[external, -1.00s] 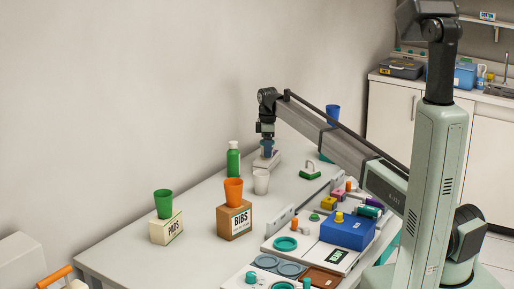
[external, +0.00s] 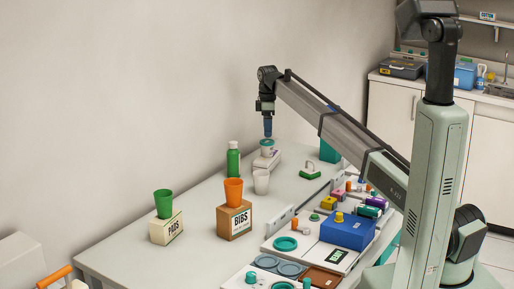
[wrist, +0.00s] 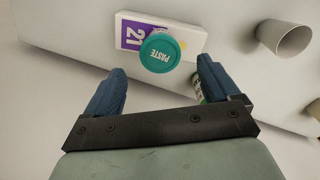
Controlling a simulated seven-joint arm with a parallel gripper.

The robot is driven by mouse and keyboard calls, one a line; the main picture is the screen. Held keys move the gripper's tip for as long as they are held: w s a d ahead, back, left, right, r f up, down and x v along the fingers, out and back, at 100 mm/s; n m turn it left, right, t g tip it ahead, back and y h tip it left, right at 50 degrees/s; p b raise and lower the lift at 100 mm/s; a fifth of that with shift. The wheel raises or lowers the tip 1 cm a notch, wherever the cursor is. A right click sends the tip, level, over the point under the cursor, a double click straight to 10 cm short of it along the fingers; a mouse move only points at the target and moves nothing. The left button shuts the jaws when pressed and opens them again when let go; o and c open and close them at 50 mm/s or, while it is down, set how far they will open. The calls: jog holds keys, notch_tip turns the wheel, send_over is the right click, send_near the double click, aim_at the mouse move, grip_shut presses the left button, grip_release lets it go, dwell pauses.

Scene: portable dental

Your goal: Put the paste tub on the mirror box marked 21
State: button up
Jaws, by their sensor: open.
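The paste tub (wrist: 159,53) has a teal lid reading PASTE. It rests on the white mirror box (wrist: 190,40), which shows a purple panel with 21. In the external view the tub (external: 267,150) sits on top of the box (external: 266,163) at the back of the table. My gripper (wrist: 160,85) is open and empty. In the external view my gripper (external: 267,134) is just above the tub, apart from it as far as I can tell.
A white cup (external: 261,182) and a green bottle (external: 233,159) stand close to the box. The BIBS box (external: 234,221) with an orange cup and the PADS box (external: 166,228) with a green cup are nearer.

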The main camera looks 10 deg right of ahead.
aim_at(268, 141)
jog(key=shift+r, duration=1.9)
